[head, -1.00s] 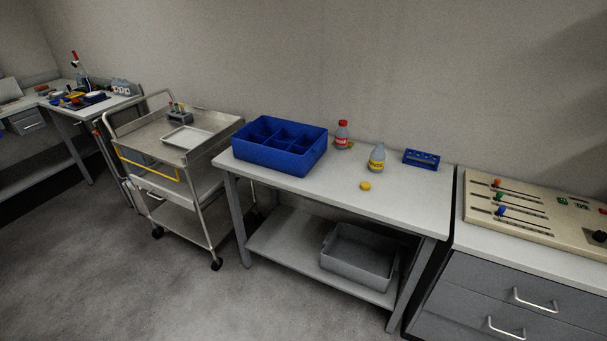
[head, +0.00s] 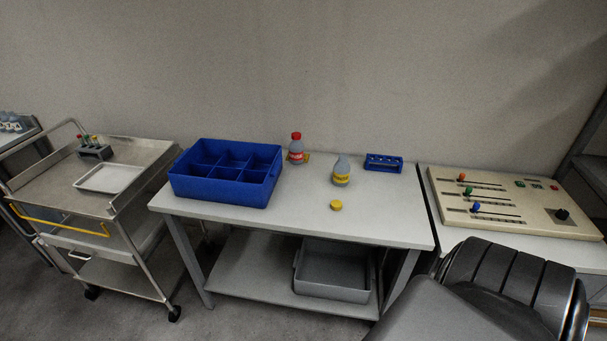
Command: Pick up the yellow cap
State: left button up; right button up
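The yellow cap (head: 336,205) lies flat on the white table (head: 300,223), near its front edge and right of the middle. A grey bottle with a yellow label (head: 341,172) stands just behind it and looks uncapped. A dark grey part of my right arm shows at the bottom right, but no fingers are visible there. My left gripper is out of view. Nothing touches the cap.
A blue divided bin (head: 226,172) stands on the table's left. A red-capped bottle (head: 296,149) and a small blue rack (head: 384,162) stand at the back. A slider panel (head: 512,203) is right; a metal cart (head: 150,158) is left.

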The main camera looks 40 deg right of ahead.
aim_at(336, 205)
jog(key=z, duration=0.4)
jog(key=i, duration=0.85)
jog(key=z, duration=0.75)
